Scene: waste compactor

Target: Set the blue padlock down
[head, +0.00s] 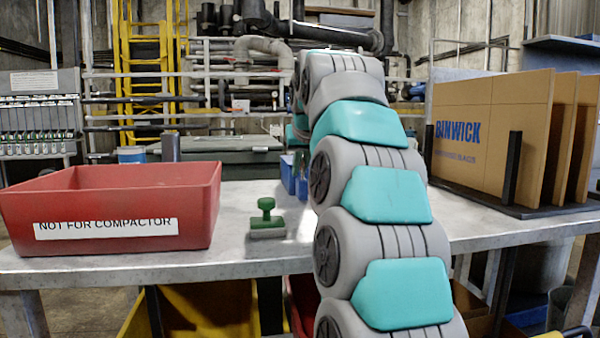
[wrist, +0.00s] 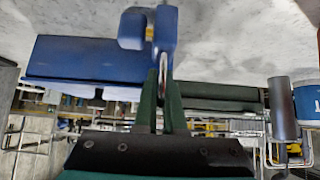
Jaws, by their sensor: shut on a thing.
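The blue padlock (wrist: 166,28) shows at the top middle of the wrist view, with its silver shackle toward my gripper. My gripper (wrist: 160,82) has its dark green fingers shut on the shackle, and the padlock body sticks out beyond the fingertips. The grey table top (wrist: 240,30) is behind the padlock in the wrist view. I cannot tell whether the padlock touches it. In the head view my arm hides most of the gripper; blue surfaces show at the arm's left edge, and I cannot tell which is the padlock.
A blue box (wrist: 85,60) stands beside the padlock in the wrist view. On the table (head: 350,240) are a red bin (head: 110,205) labelled "NOT FOR COMPACTOR", a green stamp (head: 267,220), a grey cylinder (head: 170,147) and a rack of cardboard sheets (head: 490,130). Table around the stamp is bare.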

